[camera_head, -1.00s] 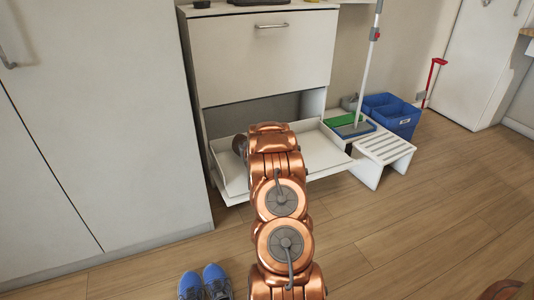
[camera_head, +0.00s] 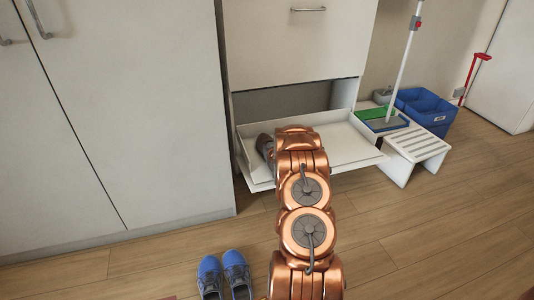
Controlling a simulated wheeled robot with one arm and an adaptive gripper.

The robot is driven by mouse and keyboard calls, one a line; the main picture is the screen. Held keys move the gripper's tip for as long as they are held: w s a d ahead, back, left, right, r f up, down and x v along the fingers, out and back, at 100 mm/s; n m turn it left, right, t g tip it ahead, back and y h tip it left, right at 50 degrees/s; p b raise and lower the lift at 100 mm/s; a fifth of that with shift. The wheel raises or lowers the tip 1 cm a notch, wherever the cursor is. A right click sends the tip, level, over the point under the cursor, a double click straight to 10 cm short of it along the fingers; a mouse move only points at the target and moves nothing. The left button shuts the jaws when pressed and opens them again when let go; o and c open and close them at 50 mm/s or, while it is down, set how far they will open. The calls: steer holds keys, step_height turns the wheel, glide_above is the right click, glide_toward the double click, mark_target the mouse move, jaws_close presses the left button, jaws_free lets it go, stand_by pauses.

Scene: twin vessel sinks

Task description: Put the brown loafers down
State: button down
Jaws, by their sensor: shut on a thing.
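A brown and dark grey shape (camera_head: 266,149), likely part of the brown loafers, shows just left of my copper arm. It is at the left end of the open white tilt-out compartment (camera_head: 355,148). I cannot tell whether it rests on the compartment's floor or hangs above it. My arm reaches forward over the compartment's front edge. My gripper is hidden behind my own arm, so its fingers and its hold cannot be seen.
Blue shoes (camera_head: 224,275) stand on the wooden floor at the front. A white slatted step (camera_head: 418,147), a blue bin (camera_head: 425,110) and a mop (camera_head: 402,65) are at right. A tall white cabinet (camera_head: 130,110) stands at left. The right floor is clear.

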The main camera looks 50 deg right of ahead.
steer(key=shift+d+f, duration=0.1)
steer(key=shift+f, duration=0.5)
steer(key=c, duration=1.3)
jaws_free()
steer(key=shift+f, duration=0.1)
